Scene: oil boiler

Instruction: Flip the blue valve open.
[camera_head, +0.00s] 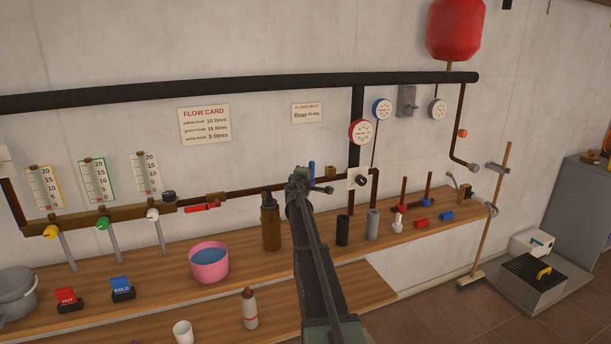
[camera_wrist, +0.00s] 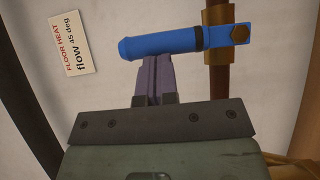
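The blue valve (camera_head: 311,171) is on the brown wall pipe (camera_head: 238,192), and its handle stands upright, crosswise to the pipe. In the wrist view the blue handle (camera_wrist: 160,42) lies across the top, with its bolted end (camera_wrist: 238,34) over the pipe. My gripper (camera_head: 299,178) is just left of the handle in the head view. In the wrist view its two fingers (camera_wrist: 153,66) are together with nothing between them. Their tips reach the handle's side; I cannot tell whether they touch it. My arm partly hides the pipe near the valve.
A red-handled valve (camera_head: 200,208) sits on the same pipe to the left. A pipe box with a black knob (camera_head: 358,179) is to the right. A brown bottle (camera_head: 271,222) and dark cylinder (camera_head: 343,230) stand on the wooden bench below. The wall above the valve is mostly clear.

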